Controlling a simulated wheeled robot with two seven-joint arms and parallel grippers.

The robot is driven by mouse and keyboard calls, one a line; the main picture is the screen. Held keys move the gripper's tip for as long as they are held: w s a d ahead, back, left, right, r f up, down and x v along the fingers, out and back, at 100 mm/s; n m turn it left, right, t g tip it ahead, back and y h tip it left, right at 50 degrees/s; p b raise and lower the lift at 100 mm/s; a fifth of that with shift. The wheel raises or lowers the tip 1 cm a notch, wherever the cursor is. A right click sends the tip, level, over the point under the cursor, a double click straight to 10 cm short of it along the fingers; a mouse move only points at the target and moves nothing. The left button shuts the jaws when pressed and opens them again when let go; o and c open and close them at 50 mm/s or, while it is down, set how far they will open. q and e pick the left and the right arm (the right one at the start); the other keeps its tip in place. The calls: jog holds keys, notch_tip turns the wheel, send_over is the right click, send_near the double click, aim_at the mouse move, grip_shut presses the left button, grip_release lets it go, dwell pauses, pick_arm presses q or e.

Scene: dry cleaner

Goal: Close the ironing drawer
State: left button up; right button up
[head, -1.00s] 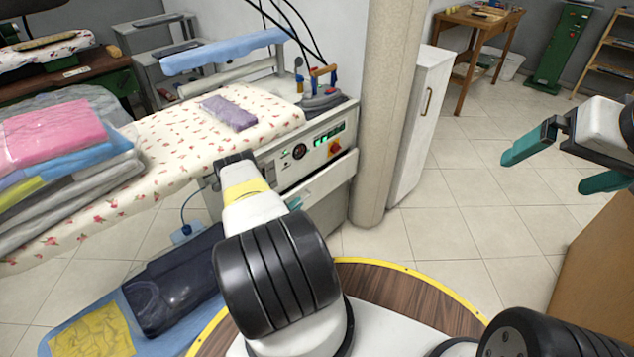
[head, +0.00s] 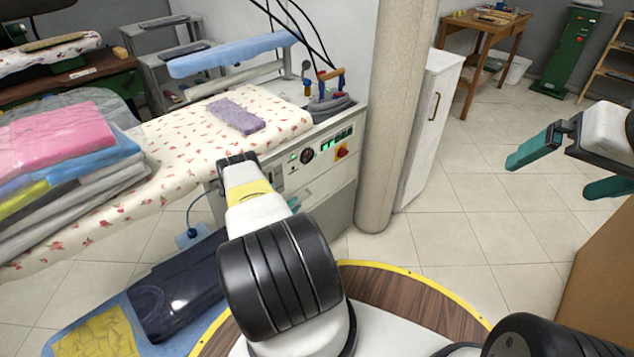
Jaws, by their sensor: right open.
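The ironing drawer (head: 328,187) is the pale front under the control panel of the ironing station (head: 322,152), at the centre of the head view. It looks flush or almost flush with the cabinet; my arm hides its left part. My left gripper (head: 292,203) is at the drawer's lower left, mostly hidden behind my own arm. Only a bit of a teal fingertip shows, so its jaws and any contact cannot be made out. My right gripper (head: 562,168) is open and empty at the right, far from the drawer, its teal fingers spread apart.
A beige column (head: 392,120) and a white cabinet (head: 428,125) stand just right of the station. Folded clothes (head: 60,150) lie on the flowered ironing board (head: 185,145). A dark garment bag (head: 175,290) lies low at the left. The tiled floor (head: 480,215) at right is clear.

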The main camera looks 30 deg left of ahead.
pick_arm(q)
jog(key=v, duration=0.6)
jog(key=shift+s, duration=0.2)
jog(key=shift+d, duration=0.1)
